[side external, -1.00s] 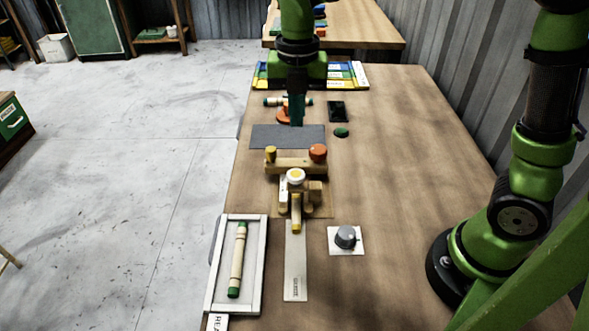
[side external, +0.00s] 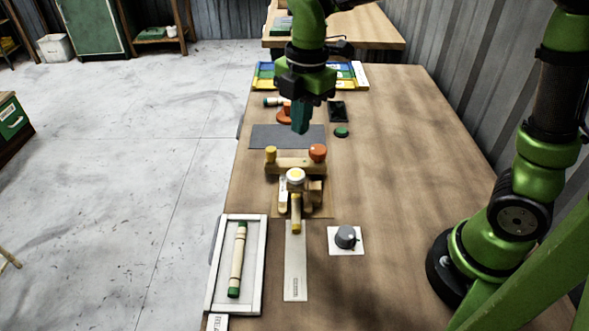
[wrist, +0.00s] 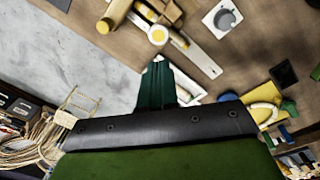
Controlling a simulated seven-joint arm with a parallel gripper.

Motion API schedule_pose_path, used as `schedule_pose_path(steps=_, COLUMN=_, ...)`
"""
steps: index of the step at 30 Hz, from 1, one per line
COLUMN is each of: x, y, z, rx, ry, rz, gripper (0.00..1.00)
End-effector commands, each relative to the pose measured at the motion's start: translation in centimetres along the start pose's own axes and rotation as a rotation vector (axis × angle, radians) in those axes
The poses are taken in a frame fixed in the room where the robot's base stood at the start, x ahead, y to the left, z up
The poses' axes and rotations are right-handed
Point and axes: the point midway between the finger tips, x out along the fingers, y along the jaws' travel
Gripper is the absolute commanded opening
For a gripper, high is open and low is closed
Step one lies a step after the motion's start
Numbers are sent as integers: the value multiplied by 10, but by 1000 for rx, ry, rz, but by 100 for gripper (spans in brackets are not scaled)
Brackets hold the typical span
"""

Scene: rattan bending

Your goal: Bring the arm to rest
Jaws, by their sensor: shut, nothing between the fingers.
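My gripper (side external: 301,130) is shut and empty. In the side external view it points down above the grey mat (side external: 262,137), behind the wooden bending jig (side external: 296,190). In the wrist view its teal fingers (wrist: 158,88) are together with nothing between them. The jig's white-and-yellow knob (wrist: 158,35) shows beyond the fingers there. I cannot tell the exact height of the gripper over the mat.
A white tray (side external: 260,285) with a green-ended rattan piece (side external: 237,260) lies at the front left. A grey dial (side external: 346,237) sits on a white plate. Colored trays (side external: 358,78) are at the back.

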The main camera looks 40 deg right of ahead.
Motion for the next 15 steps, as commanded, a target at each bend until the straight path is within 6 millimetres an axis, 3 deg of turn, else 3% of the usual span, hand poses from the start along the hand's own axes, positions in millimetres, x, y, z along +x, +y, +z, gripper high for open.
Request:
schedule_pose_path(steps=8, x=-15, y=-40, z=18, rx=835, ry=110, rz=122, gripper=0)
schedule_pose_path(steps=15, x=-30, y=-86, z=38, rx=1587, ry=349, rz=204, gripper=0)
